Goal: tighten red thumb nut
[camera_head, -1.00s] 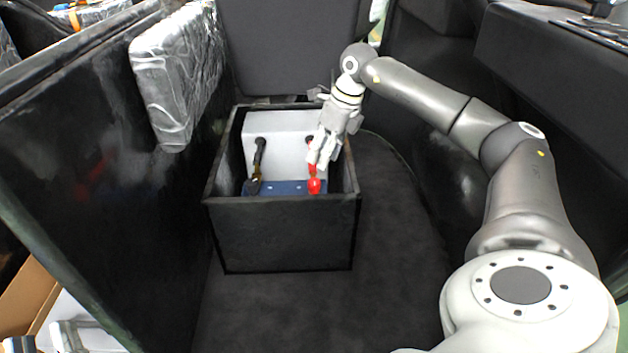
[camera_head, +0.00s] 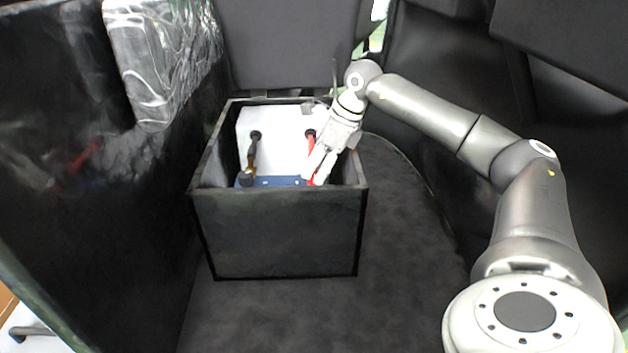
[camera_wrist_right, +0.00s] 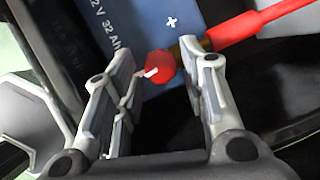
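The red thumb nut (camera_wrist_right: 160,65) sits at the battery's plus terminal in the right wrist view. A brassy lug on the red cable (camera_wrist_right: 262,22) meets it. The blue battery (camera_head: 278,182) stands inside a black open box (camera_head: 285,235); its printed top shows in the wrist view (camera_wrist_right: 135,35). My right gripper (camera_head: 313,181) reaches down into the box at the red cable. Its fingers (camera_wrist_right: 165,70) are open, one on each side of the nut, with a clear gap on the right side. In the head view the fingers mostly hide the nut. My left gripper is not in view.
A black cable (camera_head: 252,152) with a black nut (camera_head: 244,179) is on the battery's left side. A white panel (camera_head: 283,125) stands behind the battery. The box walls surround the gripper closely. A dark wall with a wrapped package (camera_head: 160,65) is at left. Dark floor (camera_head: 410,215) lies right of the box.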

